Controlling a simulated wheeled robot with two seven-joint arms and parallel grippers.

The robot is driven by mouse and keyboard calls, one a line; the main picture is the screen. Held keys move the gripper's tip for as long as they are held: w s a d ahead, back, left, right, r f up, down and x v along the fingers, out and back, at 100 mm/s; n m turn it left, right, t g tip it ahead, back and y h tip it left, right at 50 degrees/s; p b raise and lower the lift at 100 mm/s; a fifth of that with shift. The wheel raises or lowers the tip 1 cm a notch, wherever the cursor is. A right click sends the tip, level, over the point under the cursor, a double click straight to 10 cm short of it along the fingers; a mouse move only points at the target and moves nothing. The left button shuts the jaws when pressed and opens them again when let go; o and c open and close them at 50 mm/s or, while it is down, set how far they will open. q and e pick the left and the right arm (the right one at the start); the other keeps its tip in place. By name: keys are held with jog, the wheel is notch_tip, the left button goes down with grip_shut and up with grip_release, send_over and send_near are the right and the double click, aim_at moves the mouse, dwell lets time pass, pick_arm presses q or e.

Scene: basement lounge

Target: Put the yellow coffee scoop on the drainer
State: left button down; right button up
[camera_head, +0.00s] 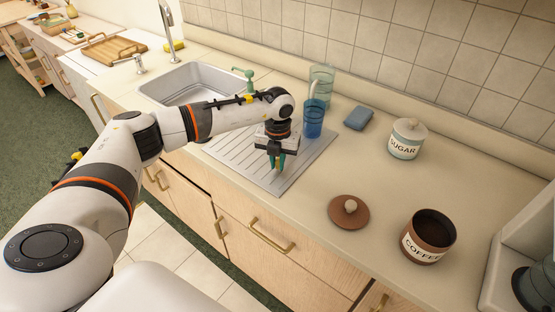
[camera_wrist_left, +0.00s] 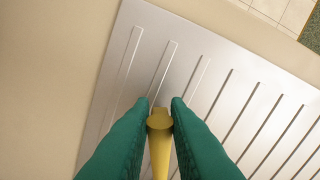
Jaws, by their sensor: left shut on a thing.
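The steel drainer (camera_head: 296,172) with raised ribs lies on the counter beside the sink, and its ribbed surface (camera_wrist_left: 211,75) fills much of the left wrist view. My left gripper (camera_head: 277,166) points down over the drainer. In the left wrist view its green fingers (camera_wrist_left: 159,115) are shut on the yellow coffee scoop (camera_wrist_left: 160,145), which sits between them. Whether the scoop touches the drainer I cannot tell. In the head view the scoop is mostly hidden by the fingers. My right gripper is not in view.
A blue cup (camera_head: 313,120) and a clear glass (camera_head: 322,80) stand at the drainer's far right edge. A blue sponge (camera_head: 359,118), sugar jar (camera_head: 406,139), brown lid (camera_head: 348,213) and open coffee jar (camera_head: 429,238) are on the counter to the right. The sink (camera_head: 196,82) is left.

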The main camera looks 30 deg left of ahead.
pick_arm(q)
jog(key=c, duration=1.4)
grip_release()
jog(key=shift+f, duration=0.15)
jog(key=shift+r, duration=0.8)
notch_tip(320, 180, up, 11)
jog(key=b, duration=0.2)
jog(key=shift+b, duration=0.35)
jog(key=shift+f, duration=0.1)
